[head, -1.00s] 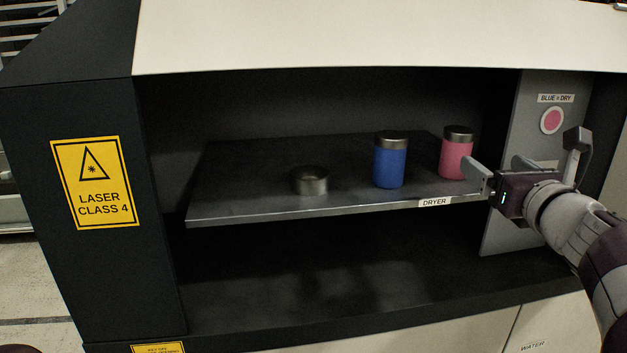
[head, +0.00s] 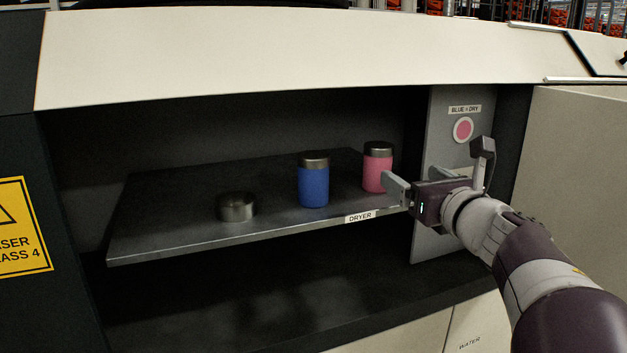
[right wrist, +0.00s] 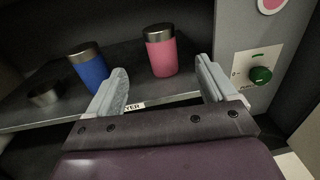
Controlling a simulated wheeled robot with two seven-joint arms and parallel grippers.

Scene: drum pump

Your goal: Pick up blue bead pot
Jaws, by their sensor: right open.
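The blue bead pot (head: 313,184) stands upright on the grey shelf (head: 160,237), with a metal lid. It also shows in the right wrist view (right wrist: 89,68), left of my fingers. My right gripper (head: 392,185) is open and empty at the shelf's front right edge, to the right of the blue pot and apart from it. In the right wrist view the gap between its fingers (right wrist: 165,88) faces the pink pot (right wrist: 160,54), which stands beyond the fingertips. My left gripper is not in view.
The pink pot (head: 377,171) stands behind and right of the blue one. A low open metal cup (head: 236,208) sits on the shelf's left part. A grey panel (head: 447,140) with a pink disc bounds the right side. A green knob (right wrist: 261,75) is on it.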

